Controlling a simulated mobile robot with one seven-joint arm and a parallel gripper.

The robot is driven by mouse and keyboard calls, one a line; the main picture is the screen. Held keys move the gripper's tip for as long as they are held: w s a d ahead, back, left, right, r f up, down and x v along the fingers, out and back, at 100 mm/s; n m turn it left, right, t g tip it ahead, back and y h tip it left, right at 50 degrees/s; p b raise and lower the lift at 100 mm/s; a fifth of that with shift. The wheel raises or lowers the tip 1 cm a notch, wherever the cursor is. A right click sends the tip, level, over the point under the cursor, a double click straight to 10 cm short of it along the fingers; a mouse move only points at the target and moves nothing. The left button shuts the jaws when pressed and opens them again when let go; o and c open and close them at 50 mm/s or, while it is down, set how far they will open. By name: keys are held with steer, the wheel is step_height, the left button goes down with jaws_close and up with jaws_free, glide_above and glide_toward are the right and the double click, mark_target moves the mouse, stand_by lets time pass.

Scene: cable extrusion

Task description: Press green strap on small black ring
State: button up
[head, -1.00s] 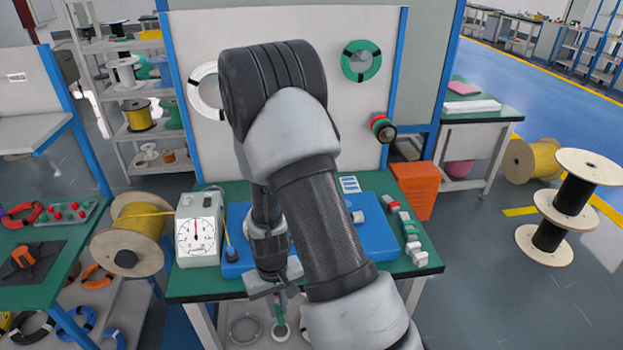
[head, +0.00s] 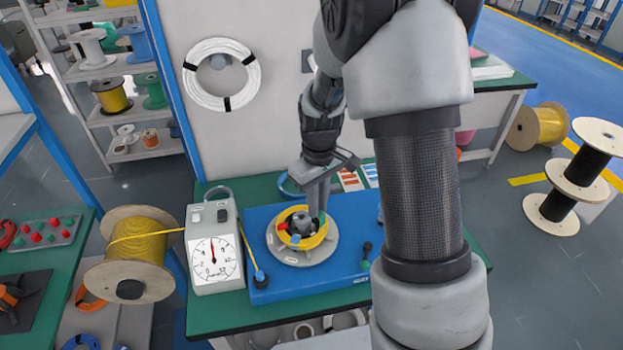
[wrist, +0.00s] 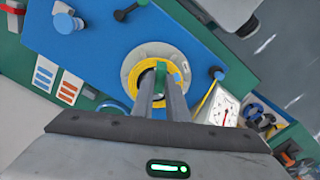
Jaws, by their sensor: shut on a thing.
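My gripper (head: 317,212) is over a yellow ring-shaped coil (head: 284,238) on a pale round disc (head: 288,256). The wrist view shows my gripper (wrist: 163,94) shut on a small green strap (wrist: 161,69), at the coil's inner edge. Whether the strap touches the coil is unclear. A grey hub (head: 300,222) stands inside the coil. I cannot clearly make out a small black ring; the fingers hide part of the coil.
The disc sits on a blue board (head: 310,282) on a green table (head: 215,322). A dial box (head: 213,262) stands left, with a yellow line leading to a large spool (head: 130,255). My arm covers the table's right side.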

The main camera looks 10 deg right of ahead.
steer(key=w+r, duration=0.1)
steer(key=b, duration=0.6)
glide_above(317, 235)
steer(key=shift+w+f, duration=0.15)
steer(key=shift+f, duration=3.7)
steer(key=shift+f, duration=0.15)
steer(key=shift+f+b, duration=0.95)
steer(key=shift+f, duration=0.4)
steer(key=shift+f+b, duration=0.4)
steer(key=shift+f, duration=0.15)
